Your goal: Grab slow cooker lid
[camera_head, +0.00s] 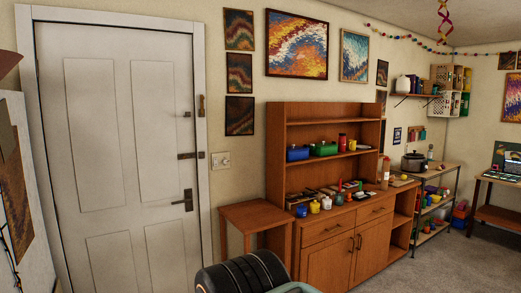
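A slow cooker (413,164), dark and small at this distance, stands on top of a shelf unit right of the wooden cabinet. Its lid (414,154) appears to sit on top of the pot; fine detail is too small to tell. My gripper does not show. A dark rounded part at the bottom edge appears to be a part of my own arm.
A wooden hutch cabinet (340,245) with jars, boxes and tools stands at the centre. A small wooden table (255,215) adjoins its left side. A closed white door (120,150) is at left. Grey carpet (440,270) is clear at the lower right.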

